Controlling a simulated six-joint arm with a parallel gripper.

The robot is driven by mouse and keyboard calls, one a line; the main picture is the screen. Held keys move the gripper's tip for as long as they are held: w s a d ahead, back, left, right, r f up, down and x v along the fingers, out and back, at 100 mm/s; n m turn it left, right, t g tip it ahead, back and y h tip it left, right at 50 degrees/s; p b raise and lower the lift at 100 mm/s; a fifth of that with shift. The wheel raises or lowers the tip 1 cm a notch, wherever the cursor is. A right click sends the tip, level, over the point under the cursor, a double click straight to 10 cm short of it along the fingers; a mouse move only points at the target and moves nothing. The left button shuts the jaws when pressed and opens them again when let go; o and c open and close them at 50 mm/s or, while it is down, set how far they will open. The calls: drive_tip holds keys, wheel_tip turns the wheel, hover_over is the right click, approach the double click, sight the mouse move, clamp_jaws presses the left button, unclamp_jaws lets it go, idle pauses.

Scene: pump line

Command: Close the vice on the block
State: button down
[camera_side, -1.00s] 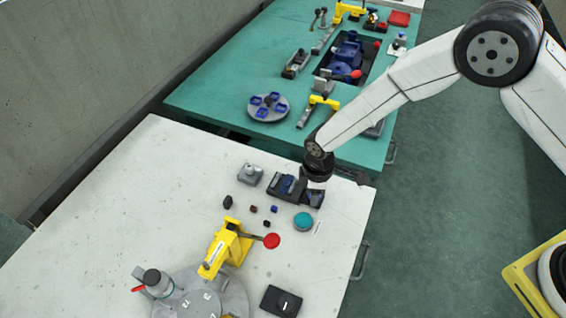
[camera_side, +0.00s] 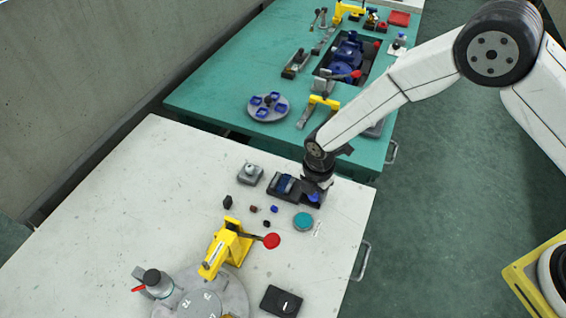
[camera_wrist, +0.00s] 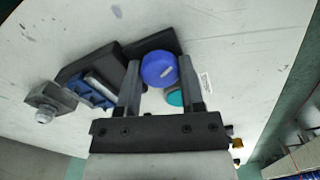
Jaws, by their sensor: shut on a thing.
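The vice is a dark body with blue jaws (camera_side: 286,184) on the white table; it also shows left of my fingers in the wrist view (camera_wrist: 92,90). A pale strip shows between its blue parts; I cannot tell for sure whether this is the block. A round blue knob (camera_wrist: 159,69) with a pale mark sits at the vice's right end; it also shows in the side view (camera_side: 313,197). My gripper (camera_wrist: 160,72) is shut on this knob, one finger on each side. In the side view my gripper (camera_side: 317,190) points down and partly hides the vice's right end.
A teal disc (camera_side: 303,221) lies close in front of the knob. A grey fixture (camera_side: 250,174) stands left of the vice. A yellow clamp with a red knob (camera_side: 272,241) stands nearer the camera.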

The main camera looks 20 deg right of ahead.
drive_tip(key=n, duration=0.4)
drive_tip(key=shift+n, duration=0.4)
drive_tip(key=n, duration=0.4)
drive_tip(key=shift+n, duration=0.3)
drive_tip(key=c, duration=0.5)
unclamp_jaws()
